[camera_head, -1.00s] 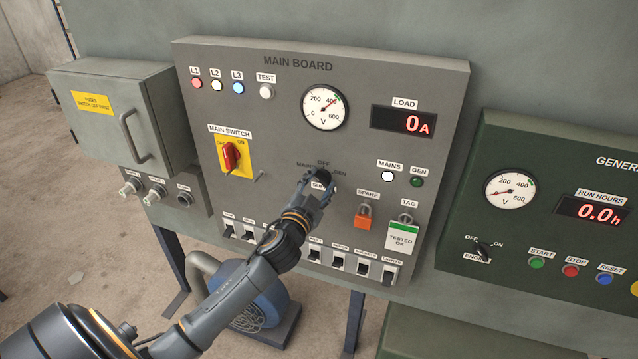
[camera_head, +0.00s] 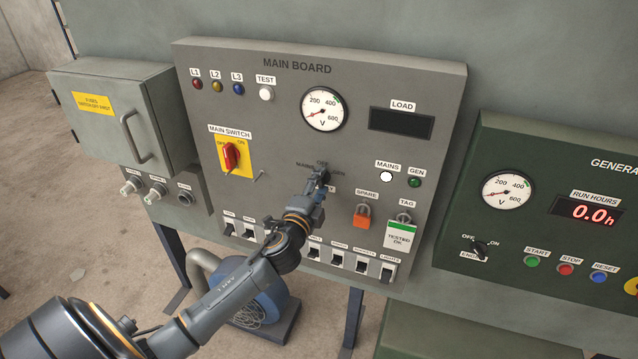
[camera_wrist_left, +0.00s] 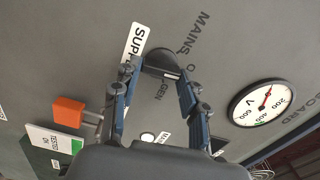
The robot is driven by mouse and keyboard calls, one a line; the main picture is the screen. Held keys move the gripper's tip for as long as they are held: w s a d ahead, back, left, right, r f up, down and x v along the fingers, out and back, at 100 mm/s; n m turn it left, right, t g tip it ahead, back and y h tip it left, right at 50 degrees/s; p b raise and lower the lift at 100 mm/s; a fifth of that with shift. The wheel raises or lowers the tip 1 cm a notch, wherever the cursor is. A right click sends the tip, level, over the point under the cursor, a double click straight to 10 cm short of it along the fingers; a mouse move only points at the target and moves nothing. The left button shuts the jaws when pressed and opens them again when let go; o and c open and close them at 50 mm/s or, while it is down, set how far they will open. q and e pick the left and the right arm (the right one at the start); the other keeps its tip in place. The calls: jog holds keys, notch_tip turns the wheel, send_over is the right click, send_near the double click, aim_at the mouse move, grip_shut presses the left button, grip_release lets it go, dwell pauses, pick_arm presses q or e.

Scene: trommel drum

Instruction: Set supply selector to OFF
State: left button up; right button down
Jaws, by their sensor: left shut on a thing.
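The supply selector is a dark round knob (camera_head: 322,175) on the main board, with MAINS, OFF and GEN lettered around it. My left gripper (camera_head: 320,183) is shut on it. In the left wrist view, the dark selector (camera_wrist_left: 160,62) sits between the two blue-sided fingers (camera_wrist_left: 157,75). My right gripper is out of view.
The red main switch (camera_head: 230,156) is left of the selector. The orange padlock (camera_head: 362,216) and green-white tag (camera_head: 401,235) hang to the right. A row of small switches lies below. The load display (camera_head: 401,123) is dark, and the voltmeter (camera_head: 325,109) needle is low.

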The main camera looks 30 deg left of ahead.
pick_arm(q)
jog(key=shift+m, duration=0.5)
jog(key=shift+f, duration=0.1)
jog(key=o, duration=1.1)
jog(key=shift+o, duration=0.2)
jog(key=v, duration=1.2)
